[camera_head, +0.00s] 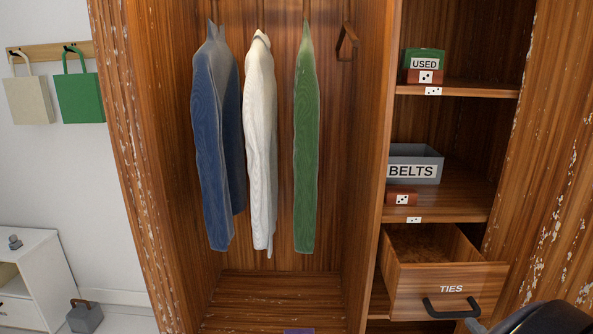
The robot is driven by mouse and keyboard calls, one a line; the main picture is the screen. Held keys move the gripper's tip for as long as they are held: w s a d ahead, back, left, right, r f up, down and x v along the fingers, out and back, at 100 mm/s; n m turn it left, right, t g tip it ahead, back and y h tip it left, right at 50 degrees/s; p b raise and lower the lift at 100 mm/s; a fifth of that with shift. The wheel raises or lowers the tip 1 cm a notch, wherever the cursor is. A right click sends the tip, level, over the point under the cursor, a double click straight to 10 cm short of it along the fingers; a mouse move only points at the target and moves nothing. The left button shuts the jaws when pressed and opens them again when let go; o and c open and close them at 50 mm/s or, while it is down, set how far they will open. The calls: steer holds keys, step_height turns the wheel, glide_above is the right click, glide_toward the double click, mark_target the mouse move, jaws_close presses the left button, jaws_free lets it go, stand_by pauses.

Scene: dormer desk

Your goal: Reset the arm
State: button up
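A dark, rounded shape at the bottom right corner of the head view looks like part of my arm. It is cut off by the frame edge. My gripper does not show, so its opening and anything in it are hidden. The dark shape is in front of the wardrobe, close to the lower right of the open drawer labelled TIES (408,290). I cannot tell whether it touches the drawer.
Shelves at right hold a grey BELTS bin (430,153) and a USED box (424,56). A white cabinet (38,265) stands at left.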

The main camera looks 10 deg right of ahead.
mark_target(455, 314)
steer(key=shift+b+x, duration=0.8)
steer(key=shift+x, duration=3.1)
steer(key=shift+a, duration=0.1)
